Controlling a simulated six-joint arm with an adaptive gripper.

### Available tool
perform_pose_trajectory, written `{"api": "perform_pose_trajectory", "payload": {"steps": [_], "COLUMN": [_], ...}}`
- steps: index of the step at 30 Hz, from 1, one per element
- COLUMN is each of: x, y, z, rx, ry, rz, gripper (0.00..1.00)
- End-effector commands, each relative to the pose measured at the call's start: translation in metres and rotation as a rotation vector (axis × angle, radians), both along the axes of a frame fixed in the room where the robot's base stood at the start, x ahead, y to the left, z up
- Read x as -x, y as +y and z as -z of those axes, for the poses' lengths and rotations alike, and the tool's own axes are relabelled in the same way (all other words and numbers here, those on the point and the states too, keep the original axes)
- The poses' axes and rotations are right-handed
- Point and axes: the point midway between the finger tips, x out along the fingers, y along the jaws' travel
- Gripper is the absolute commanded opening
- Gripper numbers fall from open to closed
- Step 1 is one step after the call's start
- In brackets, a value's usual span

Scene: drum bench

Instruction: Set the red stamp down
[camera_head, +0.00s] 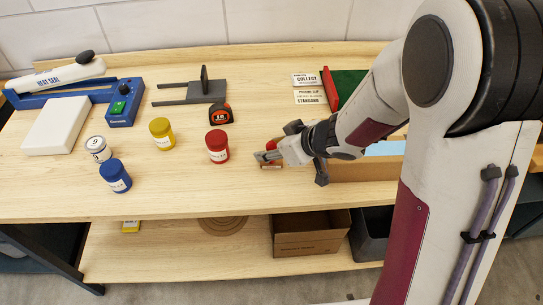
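The red stamp (272,145) is a small upright piece at my fingertips. Its red upper part shows just above the fingers, and a narrow pale and dark base shows just below them. My gripper (266,156) points left across the bench and appears shut on the stamp; the fingers hide its middle. The stamp is over the bench top (240,187), right of a red jar (217,146). I cannot tell whether its base touches the wood.
A yellow jar (162,134), a blue jar (115,176) and a white jar (98,149) stand to the left. A tape measure (220,114) lies behind the red jar. A heat sealer (62,75) stands at the far left.

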Motion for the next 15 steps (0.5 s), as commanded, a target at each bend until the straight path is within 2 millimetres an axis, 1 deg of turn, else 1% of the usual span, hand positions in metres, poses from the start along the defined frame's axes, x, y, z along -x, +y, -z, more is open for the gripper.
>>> {"api": "perform_pose_trajectory", "payload": {"steps": [5,8,9,10,15], "x": [0.0,0.0,0.0,0.0,0.0], "y": [-0.0002,-0.0002,-0.0002,-0.0002,-0.0001], "z": [-0.0001,-0.0001,-0.0001,-0.0001,-0.0002], "rx": [0.0,0.0,0.0,0.0,0.0], "ry": [0.0,0.0,0.0,0.0,0.0], "rz": [0.0,0.0,0.0,0.0,0.0], "gripper": [0.38,0.15,0.04,0.0,0.0]}}
